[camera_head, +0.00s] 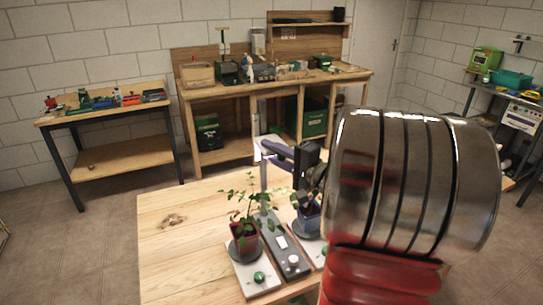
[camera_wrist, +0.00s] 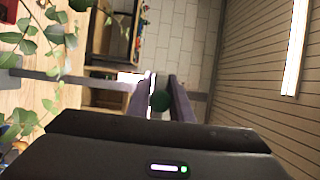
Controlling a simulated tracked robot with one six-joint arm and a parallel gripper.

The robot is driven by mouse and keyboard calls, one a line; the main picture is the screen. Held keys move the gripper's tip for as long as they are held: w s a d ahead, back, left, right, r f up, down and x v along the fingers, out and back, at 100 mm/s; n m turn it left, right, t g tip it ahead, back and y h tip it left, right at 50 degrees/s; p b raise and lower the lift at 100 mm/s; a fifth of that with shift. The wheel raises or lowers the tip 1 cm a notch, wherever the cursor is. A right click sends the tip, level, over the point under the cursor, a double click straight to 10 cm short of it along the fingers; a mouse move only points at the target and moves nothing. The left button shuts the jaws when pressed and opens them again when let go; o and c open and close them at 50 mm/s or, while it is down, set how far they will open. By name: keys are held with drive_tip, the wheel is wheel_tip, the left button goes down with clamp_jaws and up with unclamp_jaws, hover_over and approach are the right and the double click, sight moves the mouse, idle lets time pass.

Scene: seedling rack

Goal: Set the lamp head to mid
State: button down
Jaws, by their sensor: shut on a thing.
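The lamp's slim grey post (camera_head: 264,180) rises from a long dark base (camera_head: 275,240) on the near wooden table. Its pale head (camera_head: 264,156) sits partway up the post, largely covered by my gripper (camera_head: 277,149). In the wrist view, the post (camera_wrist: 60,77) runs sideways behind my fingers. My gripper (camera_wrist: 160,100) is shut on the lamp head, with its round green knob (camera_wrist: 159,101) showing between the two fingers. The rest of the head is hidden, and I see no height marks.
A red pot with a leafy plant (camera_head: 245,240) stands left of the base, a blue pot (camera_head: 309,220) right of it, both on white plates. My arm covers the table's right side. The table's left part (camera_head: 175,235) is clear. A workbench (camera_head: 270,85) stands behind.

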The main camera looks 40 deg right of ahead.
drive_tip(key=c, duration=1.6)
unclamp_jaws()
drive_tip(key=shift+s, duration=0.1)
drive_tip(key=s, duration=0.4)
drive_tip(key=s+d, duration=0.1)
drive_tip(key=s, duration=0.8)
drive_tip(key=shift+s+d, duration=0.2)
drive_tip(key=shift+s, duration=0.1)
drive_tip(key=shift+w, duration=0.1)
